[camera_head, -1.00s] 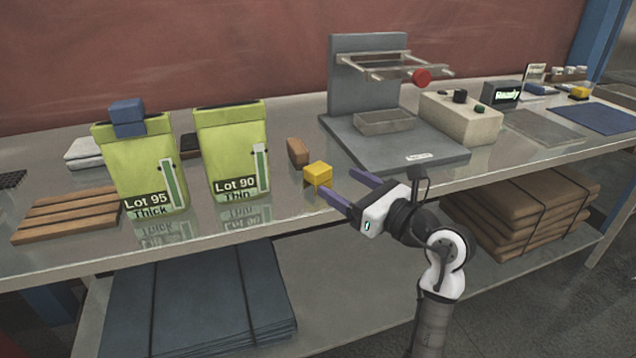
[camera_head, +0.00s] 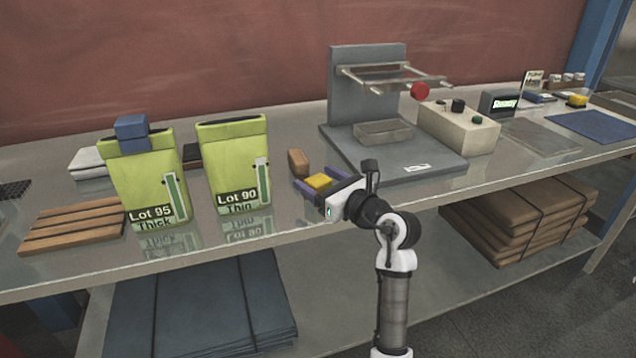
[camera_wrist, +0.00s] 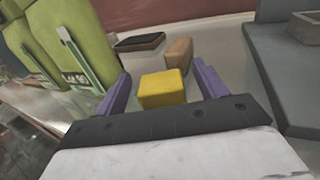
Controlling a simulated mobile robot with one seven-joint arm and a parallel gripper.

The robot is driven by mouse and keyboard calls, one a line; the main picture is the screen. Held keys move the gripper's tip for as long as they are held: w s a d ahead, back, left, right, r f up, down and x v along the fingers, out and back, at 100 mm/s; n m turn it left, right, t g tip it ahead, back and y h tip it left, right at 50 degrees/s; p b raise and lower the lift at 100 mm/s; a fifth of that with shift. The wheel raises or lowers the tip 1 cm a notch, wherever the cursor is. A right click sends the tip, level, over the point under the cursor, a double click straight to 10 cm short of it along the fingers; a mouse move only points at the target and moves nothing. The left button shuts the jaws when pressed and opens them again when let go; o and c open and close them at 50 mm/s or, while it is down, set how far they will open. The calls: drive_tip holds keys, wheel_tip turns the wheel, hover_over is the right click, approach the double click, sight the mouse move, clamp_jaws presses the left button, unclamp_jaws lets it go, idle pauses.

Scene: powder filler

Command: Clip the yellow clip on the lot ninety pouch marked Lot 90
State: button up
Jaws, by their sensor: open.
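The yellow clip (camera_head: 318,181) sits on the bench to the right of the Lot 90 pouch. The Lot 90 pouch (camera_head: 233,160) is a green upright pouch marked "Lot 90 Thin", with no clip on its top edge. My gripper (camera_head: 315,178) is open, its purple fingers on either side of the yellow clip. In the wrist view the yellow clip (camera_wrist: 163,89) lies between the two fingers (camera_wrist: 160,88), with a gap to each. The Lot 95 pouch (camera_head: 150,180), marked "Thick", stands to the left with a blue clip (camera_head: 131,127) on its top.
A brown block (camera_head: 298,162) lies just behind the yellow clip. The grey filler stand (camera_head: 366,90) with its base plate is to the right, beside a beige control box (camera_head: 460,127). A slatted wooden rack (camera_head: 75,226) lies at left. The bench's front edge is close to my arm.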

sight(313, 176)
drive_tip(key=shift+x, duration=1.25)
drive_tip(key=c, duration=1.1)
drive_tip(key=shift+o, duration=0.2)
drive_tip(key=shift+r, duration=0.1)
wheel_tip(313, 176, up, 20)
drive_tip(key=shift+b, duration=0.45)
